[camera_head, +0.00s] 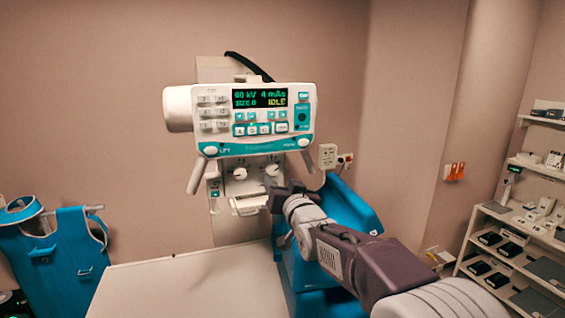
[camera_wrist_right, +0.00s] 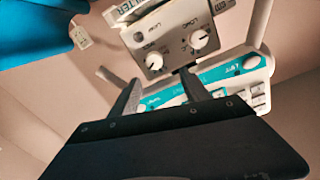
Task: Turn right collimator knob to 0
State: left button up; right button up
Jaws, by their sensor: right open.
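Two white collimator knobs sit side by side on a white box under the console. The right knob (camera_head: 272,169) is just above my right gripper in the head view, and it appears as the left-hand knob (camera_wrist_right: 154,61) in the inverted wrist view. The left knob (camera_head: 240,173) also shows there (camera_wrist_right: 199,39). My right gripper (camera_wrist_right: 160,78) is open and empty, its two dark fingers apart, with the right knob seen between and beyond the tips. Contact cannot be told. Exact knob settings are too small to read. My left gripper is out of view.
Handles hang at both sides. Shelves (camera_head: 510,235) are at right.

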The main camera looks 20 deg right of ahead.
aim_at(274, 171)
jog(key=w+p, duration=0.1)
jog(key=w, duration=0.2)
jog(key=w+p, duration=0.2)
jog(key=w, duration=0.1)
jog(key=w+p, duration=0.2)
jog(key=w, duration=0.1)
jog(key=shift+d+f, duration=0.1)
jog(key=shift+d, duration=0.15)
jog(key=shift+w+d+f+p, duration=0.15)
jog(key=shift+w+p, duration=0.15)
jog(key=shift+p, duration=0.05)
jog(key=shift+w+d+f, duration=0.2)
jog(key=shift+w+d, duration=0.05)
jog(key=shift+s+a+r, duration=0.1)
jog(key=shift+s+a, duration=0.05)
jog(key=shift+a, duration=0.05)
jog(key=c, duration=0.8)
grip_shut()
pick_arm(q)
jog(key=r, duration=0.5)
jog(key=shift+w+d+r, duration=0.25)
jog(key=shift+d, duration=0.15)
